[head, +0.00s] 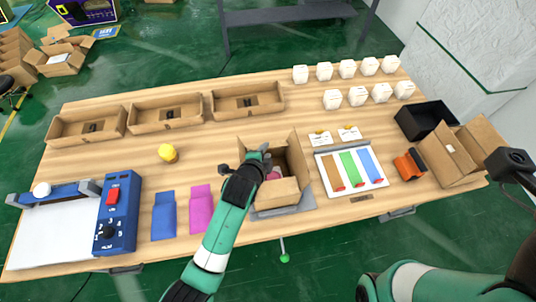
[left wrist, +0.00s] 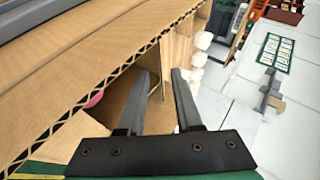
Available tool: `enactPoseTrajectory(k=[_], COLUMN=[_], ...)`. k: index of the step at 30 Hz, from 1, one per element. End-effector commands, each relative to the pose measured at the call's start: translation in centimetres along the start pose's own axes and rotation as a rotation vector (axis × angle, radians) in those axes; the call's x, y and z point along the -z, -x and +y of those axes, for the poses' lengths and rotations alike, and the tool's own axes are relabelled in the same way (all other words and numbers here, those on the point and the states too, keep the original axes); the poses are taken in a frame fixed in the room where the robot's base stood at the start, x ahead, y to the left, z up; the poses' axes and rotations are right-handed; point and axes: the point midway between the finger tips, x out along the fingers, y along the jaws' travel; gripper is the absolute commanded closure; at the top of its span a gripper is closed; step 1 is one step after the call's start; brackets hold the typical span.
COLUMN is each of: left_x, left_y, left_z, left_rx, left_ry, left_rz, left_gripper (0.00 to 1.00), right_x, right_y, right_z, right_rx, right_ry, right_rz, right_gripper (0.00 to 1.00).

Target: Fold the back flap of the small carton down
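The small open carton (head: 283,190) stands near the table's front edge at the middle in the head view. Its brown walls and raised flaps show, and a pink item (head: 273,174) lies inside. My left gripper (head: 261,155) is over the carton's left and back part and hides some of its back side. In the left wrist view, the two dark fingers (left wrist: 163,98) are apart. Corrugated cardboard edges (left wrist: 110,85) pass close beside them, and a cardboard panel stands beyond the tips. I cannot tell whether they touch it. My right gripper does not show clearly.
A tray with coloured strips (head: 325,172) is right of the carton. Blue and magenta packets (head: 200,208) lie to the left. Three open boxes (head: 248,100) stand behind, with several white containers (head: 347,69) at back right. A larger open box (head: 455,155) is far right.

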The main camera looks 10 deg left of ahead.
Motion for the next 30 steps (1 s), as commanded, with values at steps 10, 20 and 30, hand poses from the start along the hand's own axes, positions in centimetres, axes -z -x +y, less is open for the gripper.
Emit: enactPoseTrajectory(k=[10, 20, 30], left_x=[0.0, 0.0, 0.0], left_y=[-3.3, -3.3, -3.3], left_z=[-0.1, -0.2, -0.1], left_rx=[0.002, 0.002, 0.002], left_ry=[0.001, 0.001, 0.001], left_rz=[0.0, 0.0, 0.0], left_gripper=[0.66, 0.82, 1.0], right_x=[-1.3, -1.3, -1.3], right_y=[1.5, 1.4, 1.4], right_z=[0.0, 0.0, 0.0], right_rx=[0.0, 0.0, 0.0], right_ry=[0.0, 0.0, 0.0], right_rz=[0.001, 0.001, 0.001], right_gripper=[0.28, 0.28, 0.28])
